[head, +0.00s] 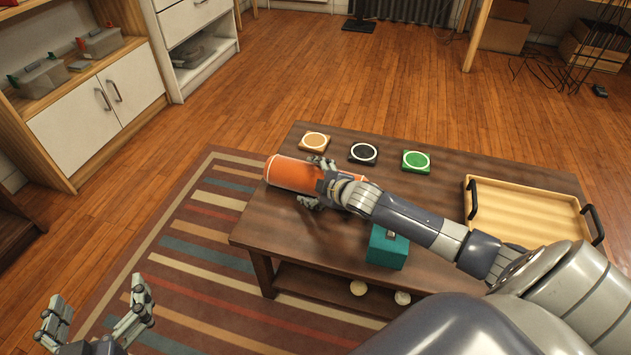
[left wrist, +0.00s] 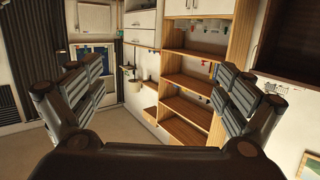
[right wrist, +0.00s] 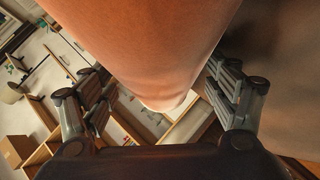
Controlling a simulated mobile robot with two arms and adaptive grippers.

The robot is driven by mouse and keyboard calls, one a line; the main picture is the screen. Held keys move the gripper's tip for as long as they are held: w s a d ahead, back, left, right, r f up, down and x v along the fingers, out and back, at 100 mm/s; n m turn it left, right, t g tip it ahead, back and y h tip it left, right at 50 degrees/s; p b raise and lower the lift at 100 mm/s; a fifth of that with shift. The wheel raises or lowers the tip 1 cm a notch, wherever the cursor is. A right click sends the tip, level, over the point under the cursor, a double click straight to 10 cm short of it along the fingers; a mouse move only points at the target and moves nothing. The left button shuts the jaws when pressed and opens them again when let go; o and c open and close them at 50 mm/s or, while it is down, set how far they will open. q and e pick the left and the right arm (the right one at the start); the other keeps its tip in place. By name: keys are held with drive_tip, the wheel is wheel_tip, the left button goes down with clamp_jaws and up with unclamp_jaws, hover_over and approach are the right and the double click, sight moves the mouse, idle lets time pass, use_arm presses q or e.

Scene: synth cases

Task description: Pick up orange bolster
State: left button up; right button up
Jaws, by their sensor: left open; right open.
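The orange bolster (head: 290,173) is a cylinder lying on its side at the left end of the dark wooden coffee table (head: 285,232). My right gripper (head: 317,182) is at the bolster, its fingers on either side of it. In the right wrist view the bolster (right wrist: 150,45) fills the upper middle, between the open fingers of the right gripper (right wrist: 165,100); whether they touch it I cannot tell. My left gripper (head: 98,310) is open and empty over the striped rug, away from the table. It also shows open in the left wrist view (left wrist: 157,95), facing wooden shelves.
An orange coaster (head: 314,141), a black coaster (head: 363,153) and a green coaster (head: 416,160) lie along the table's far side. A teal box (head: 387,248) stands below my right forearm. A wooden tray (head: 530,213) with dark handles lies at the right.

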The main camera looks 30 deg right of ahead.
drive_tip(key=c, duration=1)
drive_tip(key=shift+r, duration=0.2)
